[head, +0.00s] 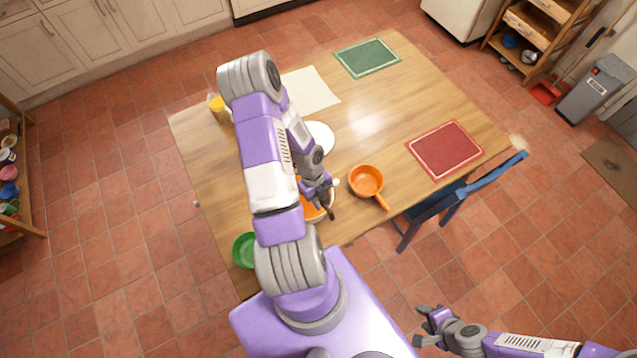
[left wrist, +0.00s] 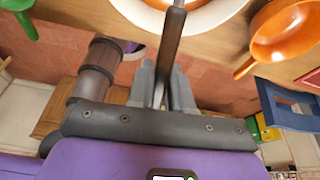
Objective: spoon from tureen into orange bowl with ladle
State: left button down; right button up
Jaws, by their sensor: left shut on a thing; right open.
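My left gripper (head: 326,200) is over the near side of the table. It is shut on the dark handle of the ladle (left wrist: 171,45), which points up in the left wrist view toward a white-rimmed vessel with orange inside, apparently the tureen (left wrist: 208,27). The ladle's bowl end is not clearly visible. In the head view the tureen (head: 311,213) is partly hidden under my left gripper and arm. The orange bowl (head: 365,181), with a side handle, stands right of the tureen; it also shows in the left wrist view (left wrist: 285,42). My right gripper (head: 428,328) is open and empty, off the table.
A green bowl (head: 244,250) is at the table's near left. A white plate (head: 321,137) lies behind the tureen. Red (head: 445,149), green (head: 366,58) and white (head: 310,92) mats lie farther off. A blue chair (head: 460,200) is at the right edge.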

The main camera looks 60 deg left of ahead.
pick_arm(q)
jog(key=shift+d, duration=0.1)
jog(key=y+b, duration=0.1)
jog(key=b, duration=0.6)
jog(key=shift+d+f+y+b, duration=0.15)
jog(key=shift+d+y+b, duration=0.15)
jog(key=shift+y+b, duration=0.1)
jog(key=w+d+f+h+b, duration=0.15)
jog(key=w+d, duration=0.35)
jog(key=w, duration=0.6)
jog(key=w+d+b, duration=0.3)
jog(key=w+d, duration=0.1)
jog(key=w, duration=0.8)
jog(key=a+r+h, duration=0.6)
jog(key=a+h, duration=0.1)
jog(key=h, duration=0.2)
jog(key=d+y+b, duration=0.1)
jog(key=d+y, duration=0.6)
jog(key=shift+s+y, duration=0.2)
jog(key=shift+y, duration=0.15)
